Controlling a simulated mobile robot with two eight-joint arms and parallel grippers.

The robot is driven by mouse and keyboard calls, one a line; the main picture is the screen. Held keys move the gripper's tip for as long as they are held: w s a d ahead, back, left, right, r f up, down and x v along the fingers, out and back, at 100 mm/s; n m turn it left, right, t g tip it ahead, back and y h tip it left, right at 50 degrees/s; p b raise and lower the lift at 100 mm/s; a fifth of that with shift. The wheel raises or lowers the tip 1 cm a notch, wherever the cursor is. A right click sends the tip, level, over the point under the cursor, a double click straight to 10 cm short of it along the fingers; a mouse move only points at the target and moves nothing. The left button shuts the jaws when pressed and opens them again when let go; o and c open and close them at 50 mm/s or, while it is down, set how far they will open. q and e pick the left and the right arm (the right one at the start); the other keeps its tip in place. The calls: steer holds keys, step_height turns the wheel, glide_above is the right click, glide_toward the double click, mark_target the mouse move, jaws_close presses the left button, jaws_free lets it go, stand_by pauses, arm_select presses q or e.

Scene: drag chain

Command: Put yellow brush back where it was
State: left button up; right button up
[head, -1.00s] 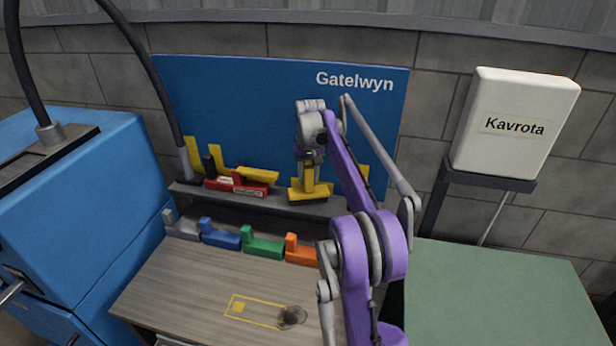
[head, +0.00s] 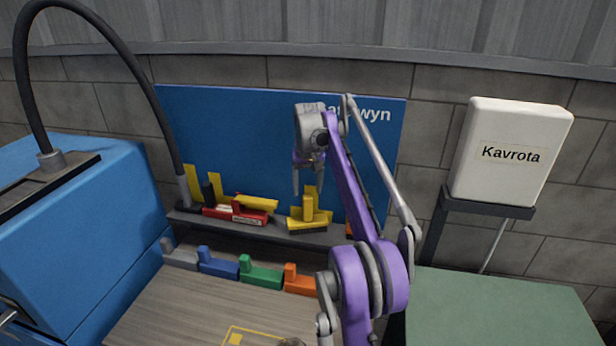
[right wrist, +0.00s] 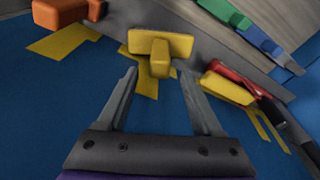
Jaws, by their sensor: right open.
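The yellow brush (head: 308,214) stands upright on the grey shelf, bristles down and handle up, in front of a yellow marking on the blue board. My right gripper (head: 308,190) is open and empty, above the brush handle and apart from it. In the right wrist view the yellow brush (right wrist: 160,45) lies beyond the two spread fingertips (right wrist: 158,78), with nothing between them. My left gripper is not in view.
A red tool (head: 236,213) with a yellow piece beside it is on the shelf (head: 275,232) to the left. Grey, blue, green and orange (head: 300,279) blocks line the bench's back. A yellow outline (head: 236,338) shows at the bench front. The green table (head: 500,305) is clear.

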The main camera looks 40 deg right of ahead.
steer(key=r, duration=0.4)
steer(key=shift+s+a+r, duration=0.1)
steer(key=shift+s+r, duration=0.05)
steer(key=shift+s, duration=0.2)
steer(key=shift+a+r, duration=0.15)
steer(key=shift+r, duration=0.1)
steer(key=s+a+f+n+t, duration=0.1)
steer(key=s+a+n, duration=0.1)
steer(key=s+a, duration=0.5)
steer(key=s+a+f+n+t, duration=0.1)
steer(key=s+a+f, duration=0.1)
steer(key=a, duration=0.9)
steer(key=s+a+f+n+t, duration=0.1)
steer(key=s+a+f, duration=0.4)
steer(key=s+f, duration=0.3)
steer(key=s+a+f+n+t, duration=0.1)
steer(key=s+a+f+t, duration=0.1)
steer(key=s+a+f, duration=0.4)
steer(key=s+f, duration=0.2)
steer(key=s, duration=0.2)
steer(key=shift+s+a+f+n+y, duration=0.15)
steer(key=shift+a+f+n+y, duration=0.1)
steer(key=shift+f+n+y, duration=0.15)
